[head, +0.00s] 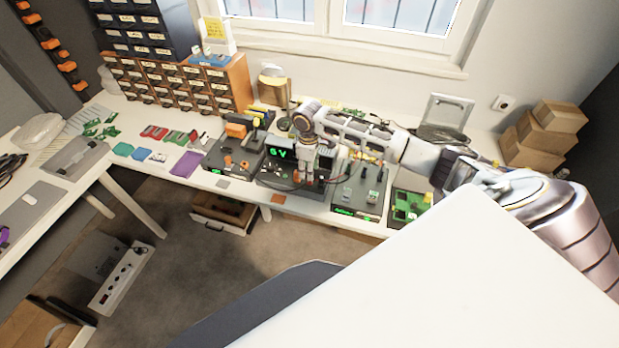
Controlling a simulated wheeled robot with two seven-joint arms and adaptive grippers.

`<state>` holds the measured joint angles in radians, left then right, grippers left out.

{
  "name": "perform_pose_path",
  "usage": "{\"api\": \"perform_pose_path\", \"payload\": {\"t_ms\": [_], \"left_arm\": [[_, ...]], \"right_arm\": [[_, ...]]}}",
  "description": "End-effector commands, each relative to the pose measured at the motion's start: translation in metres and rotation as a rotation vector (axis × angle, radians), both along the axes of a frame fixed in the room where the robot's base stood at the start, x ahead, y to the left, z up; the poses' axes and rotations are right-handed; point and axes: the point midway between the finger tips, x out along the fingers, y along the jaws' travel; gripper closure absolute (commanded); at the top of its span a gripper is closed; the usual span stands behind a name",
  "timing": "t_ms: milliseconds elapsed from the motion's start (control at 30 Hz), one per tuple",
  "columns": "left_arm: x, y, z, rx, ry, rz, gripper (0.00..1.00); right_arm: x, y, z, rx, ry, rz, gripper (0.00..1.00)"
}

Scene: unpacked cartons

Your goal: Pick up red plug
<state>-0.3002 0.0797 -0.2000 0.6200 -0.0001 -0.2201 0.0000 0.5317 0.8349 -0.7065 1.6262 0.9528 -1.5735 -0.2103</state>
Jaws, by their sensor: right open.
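My right arm reaches in from the right over the workbench, and my right gripper (308,179) points down at the front of the dark device with a green "6V" display (281,153). Its fingers are open. Small red-orange parts (296,177) show right at the fingertips, and the red plug seems to be among them, but it is too small to tell apart. Whether the fingers touch it I cannot tell. My left gripper is not in view.
A dark unit with orange parts (232,158) stands left of the device. Another dark module (360,190) and a green board (408,205) stand to the right. Thin wires run between modules. Drawer cabinets (180,85) stand at the back left, cardboard boxes (545,130) at the right.

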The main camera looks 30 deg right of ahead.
Motion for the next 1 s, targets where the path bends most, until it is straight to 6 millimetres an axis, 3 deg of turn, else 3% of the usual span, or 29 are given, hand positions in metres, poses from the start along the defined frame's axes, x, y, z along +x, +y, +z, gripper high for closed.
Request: {"api": "perform_pose_path", "payload": {"t_ms": [500, 1000], "left_arm": [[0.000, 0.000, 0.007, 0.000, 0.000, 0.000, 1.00], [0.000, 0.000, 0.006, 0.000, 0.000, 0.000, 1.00]], "right_arm": [[0.003, -0.006, -0.046, 0.000, 0.000, 0.000, 0.59], [0.003, -0.006, -0.048, -0.001, 0.000, 0.001, 0.59]]}}
